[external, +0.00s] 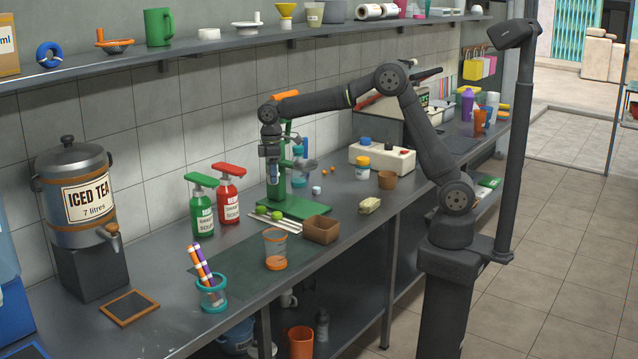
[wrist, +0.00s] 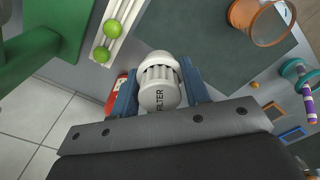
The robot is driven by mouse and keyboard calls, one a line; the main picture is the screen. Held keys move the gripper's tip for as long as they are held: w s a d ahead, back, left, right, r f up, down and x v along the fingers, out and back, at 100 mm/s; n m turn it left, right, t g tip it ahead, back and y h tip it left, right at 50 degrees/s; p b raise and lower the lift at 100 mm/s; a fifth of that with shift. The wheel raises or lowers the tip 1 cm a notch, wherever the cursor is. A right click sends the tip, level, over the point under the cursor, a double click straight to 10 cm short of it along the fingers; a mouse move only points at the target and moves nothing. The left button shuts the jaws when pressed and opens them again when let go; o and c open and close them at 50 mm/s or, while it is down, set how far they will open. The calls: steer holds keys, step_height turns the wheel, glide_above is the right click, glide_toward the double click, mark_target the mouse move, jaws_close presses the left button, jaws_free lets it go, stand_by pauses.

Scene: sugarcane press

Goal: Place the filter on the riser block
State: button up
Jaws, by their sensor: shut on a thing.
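The filter (wrist: 160,92) is a white, ribbed, rounded cylinder with "FILTER" printed on its side. In the wrist view it sits between the blue fingers of my gripper (wrist: 161,88), which is shut on it. In the external view my gripper (external: 272,158) points down above the counter, close to the column of the green press (external: 305,207). The filter is too small to make out clearly there. I cannot tell for certain which thing is the riser block; a dark block (external: 92,273) stands under the iced tea dispenser (external: 77,180).
Limes (wrist: 113,28) lie on a white rack beside the press. Green and red soap bottles (external: 228,198) stand behind. The dark mat (external: 240,262) has bare room.

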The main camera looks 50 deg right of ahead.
steer(key=w+d+r+m, duration=0.1)
steer(key=d+r+m, duration=0.15)
steer(key=d, duration=0.85)
steer(key=d+r+m, duration=0.2)
steer(key=d+m, duration=0.1)
steer(key=d, duration=0.8)
steer(key=w+d+r+m, duration=0.1)
steer(key=d+r+m, duration=0.15)
steer(key=d, duration=0.75)
steer(key=s+d+f, duration=0.2)
steer(key=d, duration=1.1)
steer(key=s+d+f+n, duration=0.1)
steer(key=s+d+f, duration=0.1)
steer(key=d, duration=1)
steer(key=s+d+f, duration=0.2)
steer(key=s+d, duration=0.1)
steer(key=d, duration=1)
glide_above(363, 158)
step_height(363, 158, down, 7)
steer(key=shift+a+f, duration=0.1)
steer(key=shift+f, duration=1.95)
steer(key=shift+f, duration=0.1)
steer(key=o, duration=1)
steer(key=shift+c, duration=0.2)
